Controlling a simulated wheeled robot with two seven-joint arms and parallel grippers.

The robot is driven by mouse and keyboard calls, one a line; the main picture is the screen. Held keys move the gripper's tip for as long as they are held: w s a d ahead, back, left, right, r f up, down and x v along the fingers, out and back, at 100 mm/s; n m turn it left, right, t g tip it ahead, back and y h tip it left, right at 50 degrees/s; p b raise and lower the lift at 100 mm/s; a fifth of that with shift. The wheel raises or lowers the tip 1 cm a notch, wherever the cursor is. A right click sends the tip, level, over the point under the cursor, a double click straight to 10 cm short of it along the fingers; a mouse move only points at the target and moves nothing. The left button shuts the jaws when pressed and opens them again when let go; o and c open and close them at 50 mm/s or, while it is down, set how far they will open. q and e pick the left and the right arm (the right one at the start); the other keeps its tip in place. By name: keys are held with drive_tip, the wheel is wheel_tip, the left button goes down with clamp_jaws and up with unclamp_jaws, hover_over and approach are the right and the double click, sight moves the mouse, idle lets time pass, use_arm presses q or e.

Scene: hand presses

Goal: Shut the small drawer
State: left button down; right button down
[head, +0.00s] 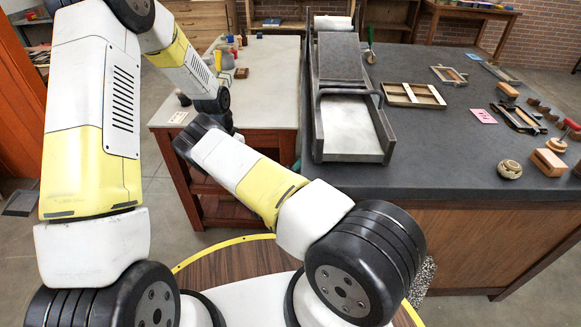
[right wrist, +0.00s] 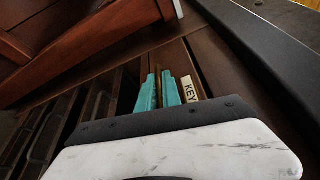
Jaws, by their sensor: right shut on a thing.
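In the right wrist view, a cream label (right wrist: 190,90) with the letters KEY sits on brown wood that appears to be the small drawer (right wrist: 178,58). My right gripper (right wrist: 168,88) shows there as teal fingertips close together, just left of the label. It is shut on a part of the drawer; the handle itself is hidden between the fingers. How far the drawer stands out cannot be told. My left gripper's fingers do not show.
A red-brown side table (head: 265,75) with a pale top stands left of the dark counter (head: 440,140). A grey press (head: 340,80) stands on the counter's left edge. Wooden frames (head: 413,94) and small items lie further right. My two forearms nearly meet over the side table's near-left corner.

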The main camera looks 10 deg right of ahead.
drive_tip(key=shift+s+d+f, duration=0.1)
drive_tip(key=shift+s+d, duration=0.05)
drive_tip(key=shift+d, duration=0.1)
drive_tip(key=c, duration=1.5)
unclamp_jaws()
drive_tip(key=shift+a, duration=0.1)
drive_tip(key=shift+s+a, duration=0.25)
drive_tip(key=v, duration=1.1)
